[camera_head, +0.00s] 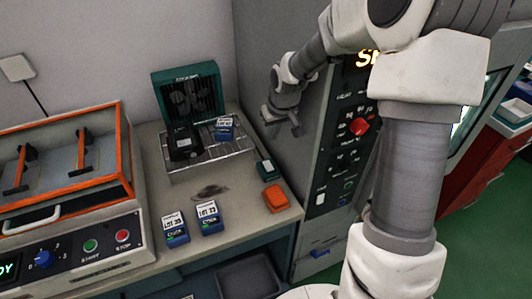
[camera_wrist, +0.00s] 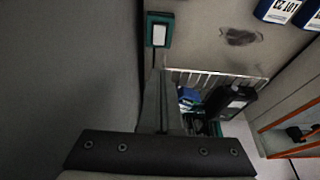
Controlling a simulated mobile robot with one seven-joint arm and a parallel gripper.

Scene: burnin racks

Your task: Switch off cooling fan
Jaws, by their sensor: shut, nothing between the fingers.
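The cooling fan (camera_head: 190,97) is a teal-framed unit standing at the back of the bench, behind a wire rack (camera_head: 208,158). A small green box with a pale rocker-like top (camera_head: 267,168) sits on the bench to the right of the rack; it also shows at the top of the wrist view (camera_wrist: 158,32). Whether it is the fan's switch is not labelled. My gripper (camera_head: 282,118) is shut and empty, above the bench's right side near the grey cabinet. It looks apart from the green box. In the wrist view its fingers (camera_wrist: 162,105) point toward the bench.
A blue labelled unit (camera_head: 224,128) and a black unit (camera_head: 184,143) are on the rack. Two blue lot boxes (camera_head: 192,223) and an orange block (camera_head: 275,198) stand in front. The tall grey cabinet (camera_head: 322,110) closes the right side; an orange-framed machine (camera_head: 75,190) is left.

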